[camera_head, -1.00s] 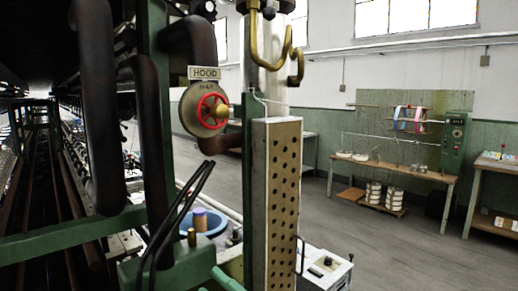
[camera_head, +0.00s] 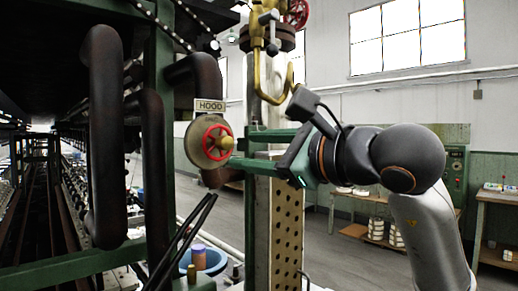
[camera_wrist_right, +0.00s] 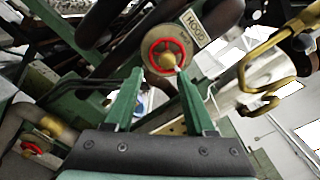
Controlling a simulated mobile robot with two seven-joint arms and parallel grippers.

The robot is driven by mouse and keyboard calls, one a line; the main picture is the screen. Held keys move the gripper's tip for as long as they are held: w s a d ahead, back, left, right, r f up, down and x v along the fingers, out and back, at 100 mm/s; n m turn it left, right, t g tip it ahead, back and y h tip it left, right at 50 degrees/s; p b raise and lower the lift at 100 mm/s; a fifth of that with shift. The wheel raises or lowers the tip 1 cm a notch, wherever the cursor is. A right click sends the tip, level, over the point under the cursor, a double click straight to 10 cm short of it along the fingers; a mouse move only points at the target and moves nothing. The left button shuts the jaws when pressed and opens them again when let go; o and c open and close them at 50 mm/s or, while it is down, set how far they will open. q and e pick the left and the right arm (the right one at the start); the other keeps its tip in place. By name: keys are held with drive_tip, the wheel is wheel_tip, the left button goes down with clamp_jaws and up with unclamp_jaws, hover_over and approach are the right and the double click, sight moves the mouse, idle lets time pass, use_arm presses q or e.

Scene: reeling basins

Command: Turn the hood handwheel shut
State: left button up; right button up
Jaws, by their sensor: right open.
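The hood handwheel (camera_head: 208,135) has a red rim and a brass hub, and sits on a round tan plate under the HOOD sign (camera_head: 209,105). It also shows in the right wrist view (camera_wrist_right: 153,46), just beyond the fingertips. My right gripper (camera_head: 234,150) reaches in from the right, its two green fingers apart and pointing at the wheel. In the right wrist view the gripper (camera_wrist_right: 159,73) is open and empty, with the hub showing near the right fingertip. Contact with the wheel cannot be made out. My left gripper is not in view.
Dark thick pipes (camera_head: 103,130) stand left of the wheel. A perforated panel (camera_head: 287,235) stands below my right gripper, and a brass pipe (camera_head: 258,70) hangs above it. Another red wheel (camera_head: 297,12) is at the top. A blue basin (camera_head: 213,262) lies below.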

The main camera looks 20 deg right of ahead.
sight(229, 143)
drive_tip(key=x, duration=0.1)
drive_tip(key=p+x, duration=0.1)
drive_tip(key=x, duration=0.1)
drive_tip(key=r+p+x, duration=0.1)
drive_tip(key=x, duration=0.1)
drive_tip(key=shift+w+d, duration=0.25)
drive_tip(key=shift+w, duration=0.15)
drive_tip(key=shift+w+a+f+p, duration=0.1)
drive_tip(key=shift+w+a+p, duration=0.1)
drive_tip(key=shift+w+p, duration=0.25)
clamp_jaws()
